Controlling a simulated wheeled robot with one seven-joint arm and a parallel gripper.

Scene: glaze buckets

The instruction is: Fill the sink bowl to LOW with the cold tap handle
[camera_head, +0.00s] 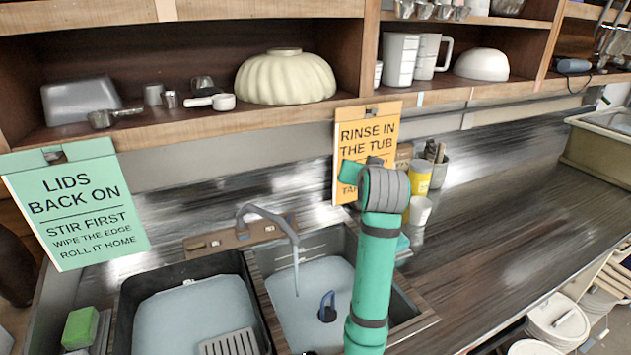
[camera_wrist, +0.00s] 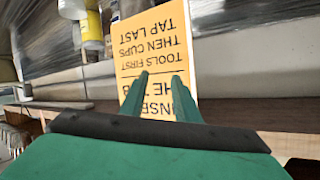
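A double sink stands below the shelf. Its right sink bowl (camera_head: 315,290) has a pale blue-grey, water-like surface; a dark blue looped object (camera_head: 327,307) stands in it. The left sink bowl (camera_head: 190,312) has a similar pale surface. The grey tap spout (camera_head: 272,217) arches over the right bowl; I cannot tell whether water runs. The brown tap base (camera_head: 225,241) bears small fittings; I cannot tell the cold handle. No LOW mark is readable. My gripper (camera_wrist: 159,98) is open and empty, raised before the orange sign (camera_wrist: 153,55), away from the tap.
A green sign (camera_head: 75,205) hangs at the left and the orange sign (camera_head: 365,135) behind my arm. A yellow container (camera_head: 420,178) and white cup (camera_head: 419,210) stand right of my arm. The shelf holds a cream bowl (camera_head: 285,78). The right counter (camera_head: 500,220) is largely clear.

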